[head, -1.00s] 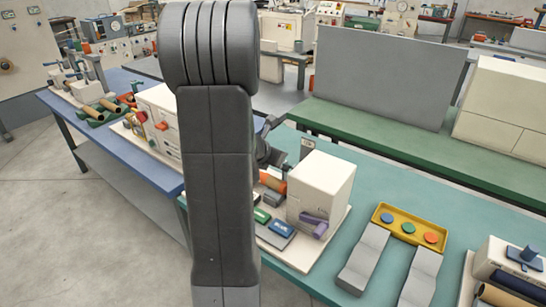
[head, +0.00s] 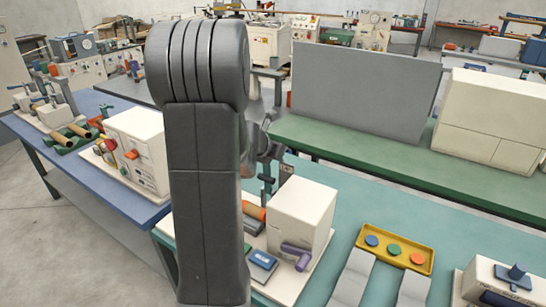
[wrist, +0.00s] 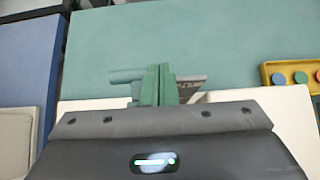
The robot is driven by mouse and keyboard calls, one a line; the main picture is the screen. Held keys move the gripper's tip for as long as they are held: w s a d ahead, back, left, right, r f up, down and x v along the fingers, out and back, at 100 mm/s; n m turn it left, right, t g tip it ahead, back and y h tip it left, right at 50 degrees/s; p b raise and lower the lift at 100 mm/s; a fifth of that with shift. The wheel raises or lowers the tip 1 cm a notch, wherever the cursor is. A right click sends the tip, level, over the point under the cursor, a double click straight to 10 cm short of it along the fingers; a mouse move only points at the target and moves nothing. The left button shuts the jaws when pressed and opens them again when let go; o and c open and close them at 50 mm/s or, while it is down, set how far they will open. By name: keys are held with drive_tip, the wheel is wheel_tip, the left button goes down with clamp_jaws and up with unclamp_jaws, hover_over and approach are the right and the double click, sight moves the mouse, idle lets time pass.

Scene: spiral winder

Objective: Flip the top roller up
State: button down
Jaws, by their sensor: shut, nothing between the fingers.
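The spiral winder is a white box (head: 303,215) on a pale base on the teal table, partly hidden by my arm. An orange roller (head: 253,211) shows at its left side, with a dark grey roller below it. I cannot tell which is the top roller. A purple handle (head: 297,255) is on the front. My gripper (wrist: 157,70) is shut and empty in the wrist view, its narrow fingers together. A grey bracket (wrist: 191,84) shows just right of them; I cannot tell whether they touch.
A yellow tray (head: 427,269) with coloured discs lies to the right on the teal table (head: 345,215). A blue block (head: 263,259) sits before the winder. A blue table (head: 125,197) with another machine is at the left. The teal surface behind the winder is clear.

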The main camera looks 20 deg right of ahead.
drive_tip(key=shift+w+d, duration=0.3)
drive_tip(key=shift+d, duration=0.1)
idle(0.4)
